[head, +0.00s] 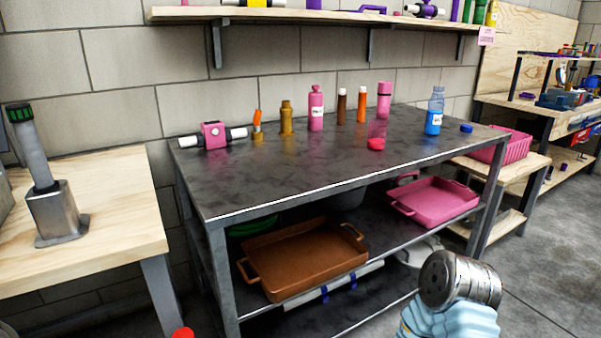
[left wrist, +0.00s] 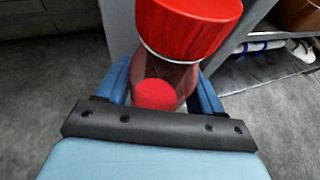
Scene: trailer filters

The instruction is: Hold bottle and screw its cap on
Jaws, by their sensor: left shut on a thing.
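In the left wrist view, my left gripper (left wrist: 162,85) is shut on a bottle-like thing (left wrist: 180,75) with a dull pinkish body, a pale ring and a wide red top (left wrist: 190,25). A red round patch shows low on it, between the blue fingers. The red top just shows at the bottom edge of the head view (head: 182,333). On the dark table, a clear blue bottle (head: 434,112) stands upright with a blue cap (head: 466,128) lying beside it. A pinkish-red cap (head: 376,143) lies near the table's middle. My right gripper is out of view.
The dark table (head: 260,190) also holds pink bottles (head: 316,108) (head: 384,99), several brown and orange items, and a pink-and-white tool (head: 213,135). Its front is clear. Brown (head: 300,262) and pink (head: 435,201) trays sit below. A wooden bench (head: 110,225) stands left.

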